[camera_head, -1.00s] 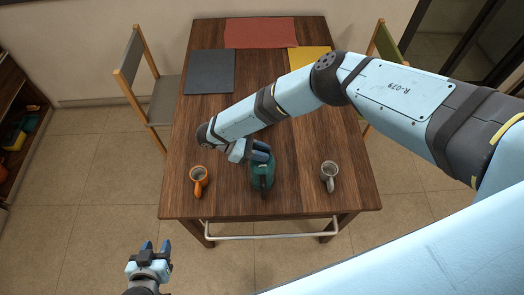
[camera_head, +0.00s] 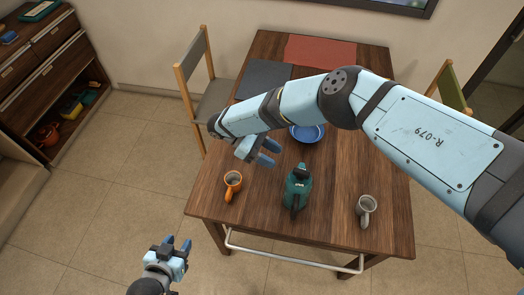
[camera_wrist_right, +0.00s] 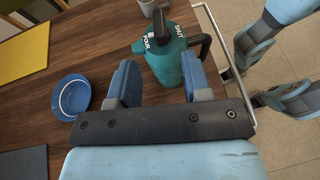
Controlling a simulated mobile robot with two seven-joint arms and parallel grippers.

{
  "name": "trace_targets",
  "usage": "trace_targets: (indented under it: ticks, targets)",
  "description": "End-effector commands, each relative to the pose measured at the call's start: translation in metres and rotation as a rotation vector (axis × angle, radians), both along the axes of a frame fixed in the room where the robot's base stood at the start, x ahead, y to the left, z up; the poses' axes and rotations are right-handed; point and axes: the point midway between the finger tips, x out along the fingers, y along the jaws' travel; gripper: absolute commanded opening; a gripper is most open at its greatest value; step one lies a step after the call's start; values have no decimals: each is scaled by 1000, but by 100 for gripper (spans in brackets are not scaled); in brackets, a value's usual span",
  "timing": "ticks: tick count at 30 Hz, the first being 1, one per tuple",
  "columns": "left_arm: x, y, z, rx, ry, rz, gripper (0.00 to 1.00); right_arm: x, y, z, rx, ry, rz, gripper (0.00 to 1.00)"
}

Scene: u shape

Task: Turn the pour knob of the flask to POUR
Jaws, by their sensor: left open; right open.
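The teal flask (camera_head: 297,188) stands upright on the wooden table, its dark handle toward the near edge. In the right wrist view the flask (camera_wrist_right: 173,60) shows POUR and SHUT lettering on its top around a dark knob (camera_wrist_right: 158,22). My right gripper (camera_head: 270,153) is open and empty, above the table behind and to the left of the flask. In its wrist view the fingers (camera_wrist_right: 160,82) point toward the flask, with its body beyond and between them. My left gripper (camera_head: 178,244) is open and empty, low at the left, off the table.
An orange mug (camera_head: 233,185) stands left of the flask and a grey mug (camera_head: 365,210) right of it. A blue bowl (camera_head: 307,132) sits behind. A rail (camera_head: 290,257) runs along the table's near edge. Chairs flank the table; a shelf (camera_head: 55,90) is at far left.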

Motion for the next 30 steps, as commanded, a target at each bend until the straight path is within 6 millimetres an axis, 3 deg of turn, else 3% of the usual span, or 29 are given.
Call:
trace_targets:
  ticks: [3,9,30]
  targets:
    - [-1,-2,-10,-3,3,-1,43,8,16,4,-1,-3,3,45]
    - [0,-4,-13,-8,4,-3,43,13,27,12,-1,-1,1,45]
    - [4,-5,-10,-10,-2,-1,43,13,29,13,1,1,-1,45]
